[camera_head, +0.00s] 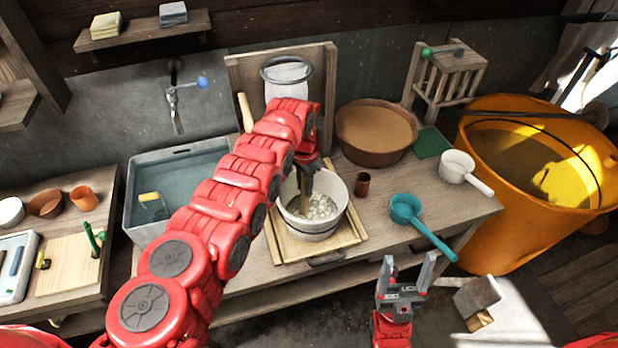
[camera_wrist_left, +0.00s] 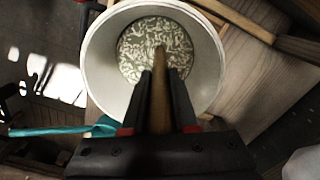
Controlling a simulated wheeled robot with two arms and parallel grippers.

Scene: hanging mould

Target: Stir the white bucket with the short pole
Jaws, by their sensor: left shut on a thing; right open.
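The white bucket (camera_head: 318,223) stands on a wooden board on the bench and holds a pale, lumpy mix. My left gripper (camera_head: 309,165) is above the bucket, shut on the short pole (camera_head: 303,195). The pole is brown and points down into the bucket. In the left wrist view the pole (camera_wrist_left: 160,95) lies between the two dark fingers, and its tip is over or in the mix inside the bucket (camera_wrist_left: 207,60); I cannot tell how deep. My right gripper (camera_head: 408,275) is open and empty in front of the bench edge, away from the bucket.
A brown bowl (camera_head: 377,132), a small brown cup (camera_head: 362,184), a teal ladle (camera_head: 406,209) and a white ladle (camera_head: 457,166) are right of the bucket. A grey sink (camera_head: 140,215) is to the left. A big orange tub (camera_head: 510,255) stands at the far right.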

